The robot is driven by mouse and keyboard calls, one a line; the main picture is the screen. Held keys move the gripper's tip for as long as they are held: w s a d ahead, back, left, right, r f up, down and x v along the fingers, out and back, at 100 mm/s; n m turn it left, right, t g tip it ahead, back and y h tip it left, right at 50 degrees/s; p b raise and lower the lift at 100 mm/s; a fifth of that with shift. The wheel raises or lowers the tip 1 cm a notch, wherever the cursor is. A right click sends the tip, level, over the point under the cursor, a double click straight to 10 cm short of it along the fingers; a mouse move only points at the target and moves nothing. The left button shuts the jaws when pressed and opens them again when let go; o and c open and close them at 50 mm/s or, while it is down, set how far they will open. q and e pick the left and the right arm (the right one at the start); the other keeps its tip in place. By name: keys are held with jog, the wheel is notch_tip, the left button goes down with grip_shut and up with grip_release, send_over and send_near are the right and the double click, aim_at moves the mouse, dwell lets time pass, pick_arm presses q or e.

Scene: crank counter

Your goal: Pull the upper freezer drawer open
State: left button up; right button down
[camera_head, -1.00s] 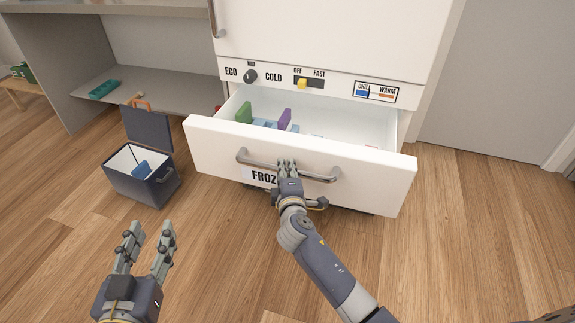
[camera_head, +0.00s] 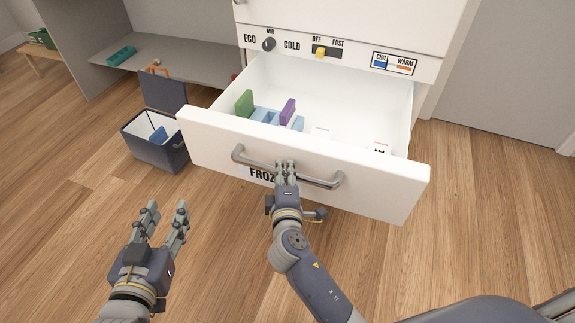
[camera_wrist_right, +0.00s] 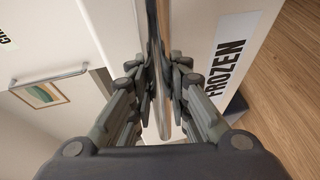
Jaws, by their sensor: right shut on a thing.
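The upper freezer drawer (camera_head: 385,186) is a white drawer with a FROZEN label, standing well open in the head view. Its metal bar handle (camera_head: 318,181) runs across the front. My right gripper (camera_head: 286,168) is shut on the handle near its middle. In the right wrist view the handle bar (camera_wrist_right: 155,60) passes between the fingers. The drawer holds a green block (camera_head: 244,103), a purple block (camera_head: 288,111) and light blue pieces (camera_head: 264,117). My left gripper (camera_head: 166,212) is open and empty above the floor at lower left, apart from the drawer.
An open dark cooler box (camera_head: 150,145) with a blue item inside stands on the floor left of the drawer. A control panel with a dial (camera_head: 269,44) and a yellow switch (camera_head: 320,52) is above. A shelf (camera_head: 185,66) is at back left. The wooden floor is otherwise clear.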

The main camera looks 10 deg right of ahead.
jog(key=shift+s+a, duration=0.15)
jog(key=shift+s, duration=0.05)
jog(key=c, duration=1.5)
grip_release()
jog(key=v, duration=1.2)
